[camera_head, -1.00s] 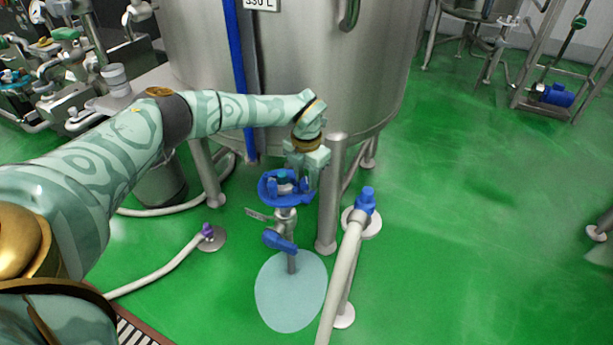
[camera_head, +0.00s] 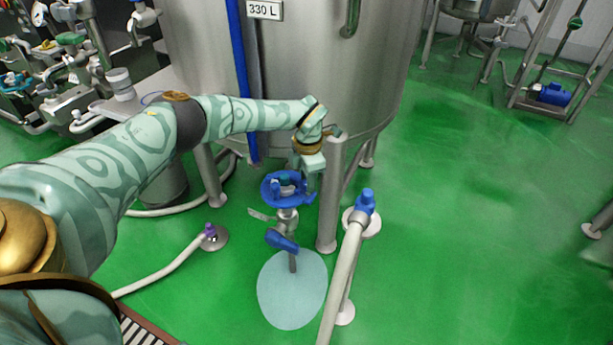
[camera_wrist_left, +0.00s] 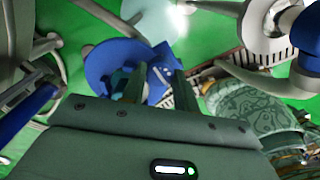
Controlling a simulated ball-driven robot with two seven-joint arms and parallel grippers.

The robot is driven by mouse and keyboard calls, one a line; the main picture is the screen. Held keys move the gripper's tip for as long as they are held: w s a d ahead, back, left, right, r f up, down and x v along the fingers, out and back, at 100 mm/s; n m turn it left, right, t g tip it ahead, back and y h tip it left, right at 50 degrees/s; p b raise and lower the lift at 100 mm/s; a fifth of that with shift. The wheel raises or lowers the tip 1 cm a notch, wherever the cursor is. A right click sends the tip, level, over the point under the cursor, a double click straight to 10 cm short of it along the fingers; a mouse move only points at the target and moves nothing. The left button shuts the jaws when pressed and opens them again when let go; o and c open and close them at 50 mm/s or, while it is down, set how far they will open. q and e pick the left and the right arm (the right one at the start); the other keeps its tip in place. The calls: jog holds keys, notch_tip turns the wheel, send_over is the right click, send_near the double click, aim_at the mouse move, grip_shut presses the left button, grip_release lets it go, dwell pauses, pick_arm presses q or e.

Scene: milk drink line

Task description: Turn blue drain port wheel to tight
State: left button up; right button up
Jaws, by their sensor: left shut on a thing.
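The blue drain port wheel (camera_head: 270,190) sits on top of a metal valve fitting below the tank. My left gripper (camera_head: 306,182) reaches down from above at the right side of the wheel. In the left wrist view, the blue wheel (camera_wrist_left: 108,62) lies beneath the two fingers of my left gripper (camera_wrist_left: 155,82), which are shut on part of it. The exact contact is partly hidden by the fingers. A blue lever handle (camera_head: 281,241) hangs on the fitting below the wheel. My right gripper is not in view.
The steel tank (camera_head: 300,60) with a 330 L label stands behind, on metal legs (camera_head: 329,200). A hose with a blue end (camera_head: 365,202) stands right of the valve. A pale puddle (camera_head: 290,300) lies below. Green floor (camera_head: 470,230) is open to the right.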

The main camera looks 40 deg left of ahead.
pick_arm(q)
jog(key=m, duration=0.3)
jog(key=shift+m, duration=0.4)
jog(key=m, duration=0.5)
jog(key=shift+w, duration=0.1)
jog(key=m, duration=0.6)
jog(key=shift+m, duration=1.6)
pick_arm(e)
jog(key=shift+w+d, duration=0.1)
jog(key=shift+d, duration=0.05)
pick_arm(q)
jog(key=shift+m, duration=0.3)
